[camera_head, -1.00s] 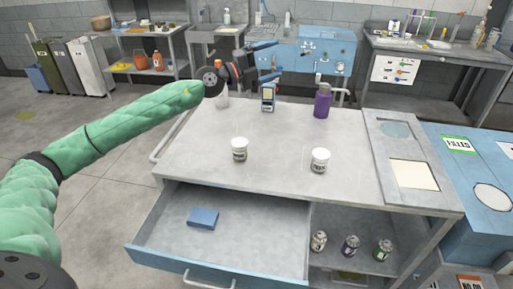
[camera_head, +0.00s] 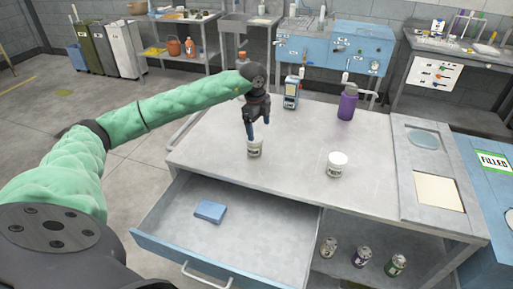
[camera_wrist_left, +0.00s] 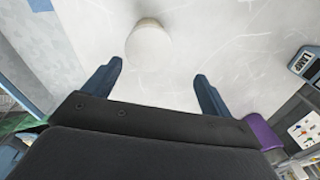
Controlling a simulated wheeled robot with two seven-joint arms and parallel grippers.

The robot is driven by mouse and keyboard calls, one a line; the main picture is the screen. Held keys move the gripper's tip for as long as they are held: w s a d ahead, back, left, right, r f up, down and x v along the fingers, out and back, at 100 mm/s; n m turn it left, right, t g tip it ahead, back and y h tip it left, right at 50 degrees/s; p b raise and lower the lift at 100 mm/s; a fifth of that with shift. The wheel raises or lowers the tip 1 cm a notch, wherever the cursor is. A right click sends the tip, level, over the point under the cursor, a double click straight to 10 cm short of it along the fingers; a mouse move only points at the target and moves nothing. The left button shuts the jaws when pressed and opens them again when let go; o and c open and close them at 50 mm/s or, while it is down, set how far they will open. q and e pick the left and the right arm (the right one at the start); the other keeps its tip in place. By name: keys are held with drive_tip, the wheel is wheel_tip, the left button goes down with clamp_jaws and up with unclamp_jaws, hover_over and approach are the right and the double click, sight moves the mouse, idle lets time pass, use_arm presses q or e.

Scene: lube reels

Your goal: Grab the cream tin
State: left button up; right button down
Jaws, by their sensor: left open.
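Three small tins stand on the shelf below: a pale, cream-looking one (camera_head: 328,247), a purple-banded one (camera_head: 362,256) and a green-banded one (camera_head: 396,265). My left gripper (camera_head: 259,131) points down just above the left white tin, open and empty. In the left wrist view a round pale lid (camera_wrist_left: 148,43) lies ahead of the spread fingers (camera_wrist_left: 157,82), nearer the left one. My right gripper is not in view.
An open drawer (camera_head: 296,262) juts out in front, with a blue block (camera_head: 210,211) inside. The bench centre between the white tins is clear.

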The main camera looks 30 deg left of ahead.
sight(254, 144)
use_arm(q)
drive_tip(key=shift+s+a+f+n+g+y, duration=0.15)
drive_tip(key=shift+s+a+n+g, duration=0.15)
drive_tip(key=shift+s+n, duration=0.15)
drive_tip(key=shift+s+a+r+n+g+y, duration=0.15)
drive_tip(key=shift+s+a+n+g, duration=0.15)
drive_tip(key=shift+n, duration=0.25)
drive_tip(key=shift+d+f+n, duration=0.1)
drive_tip(key=shift+f+n, duration=0.05)
drive_tip(key=shift+n, duration=0.35)
drive_tip(key=shift+f, duration=0.1)
wheel_tip(254, 144, down, 2)
drive_tip(key=shift+f+p, duration=0.15)
drive_tip(key=shift+p, duration=0.35)
wheel_tip(254, 144, down, 4)
drive_tip(key=p, duration=0.3)
drive_tip(key=shift+w+d+f, duration=0.1)
drive_tip(key=shift+f, duration=0.5)
drive_tip(key=c, duration=1.2)
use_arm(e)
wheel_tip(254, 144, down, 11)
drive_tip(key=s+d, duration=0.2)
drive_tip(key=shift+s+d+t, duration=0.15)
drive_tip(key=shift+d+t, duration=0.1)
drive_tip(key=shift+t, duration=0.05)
